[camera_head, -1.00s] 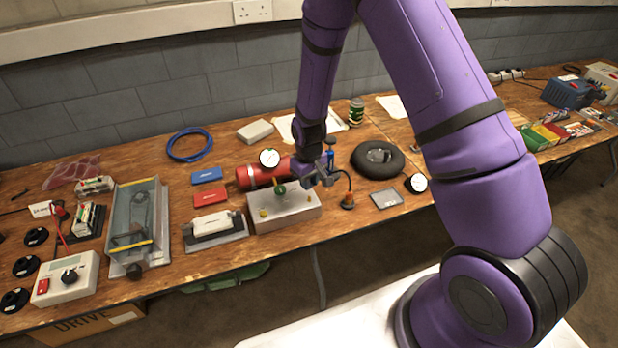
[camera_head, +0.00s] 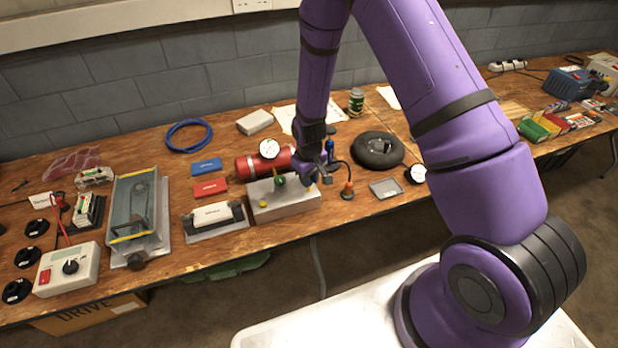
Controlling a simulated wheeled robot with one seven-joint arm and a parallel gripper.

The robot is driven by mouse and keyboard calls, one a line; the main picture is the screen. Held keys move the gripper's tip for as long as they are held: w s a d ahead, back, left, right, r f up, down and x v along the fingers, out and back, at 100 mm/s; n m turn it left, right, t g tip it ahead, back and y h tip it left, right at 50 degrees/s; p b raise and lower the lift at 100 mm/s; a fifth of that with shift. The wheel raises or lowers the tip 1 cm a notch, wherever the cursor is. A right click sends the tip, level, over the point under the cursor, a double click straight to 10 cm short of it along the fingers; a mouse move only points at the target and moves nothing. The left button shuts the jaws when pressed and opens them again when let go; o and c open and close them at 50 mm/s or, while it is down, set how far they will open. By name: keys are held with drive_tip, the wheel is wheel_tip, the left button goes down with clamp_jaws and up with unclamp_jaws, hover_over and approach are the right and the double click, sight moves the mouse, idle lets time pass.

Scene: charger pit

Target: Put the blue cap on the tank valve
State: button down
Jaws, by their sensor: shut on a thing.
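The red tank (camera_head: 246,168) lies on its side on the wooden bench, behind a pale block (camera_head: 290,203). The tank's right end, with any valve there, is hidden behind my gripper and arm. My gripper (camera_head: 327,174) points down close to the tank's right end and the block's right end. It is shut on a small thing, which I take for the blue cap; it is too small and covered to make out. Whether it touches the valve I cannot tell.
A green knob (camera_head: 279,181) stands on the block. An orange cone-shaped piece (camera_head: 347,190) with a black cable is just right of my gripper. A black tyre (camera_head: 377,150) and grey tray (camera_head: 386,188) lie farther right. Blue (camera_head: 206,167) and red (camera_head: 210,188) boxes lie left.

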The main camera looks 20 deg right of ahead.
drive_tip(key=shift+f, duration=1.4)
idle(0.4)
drive_tip(key=c, duration=0.9)
unclamp_jaws()
drive_tip(key=shift+c, duration=0.2)
drive_tip(key=shift+r, duration=0.15)
wheel_tip(320, 180, up, 10)
drive_tip(key=shift+r, duration=0.25)
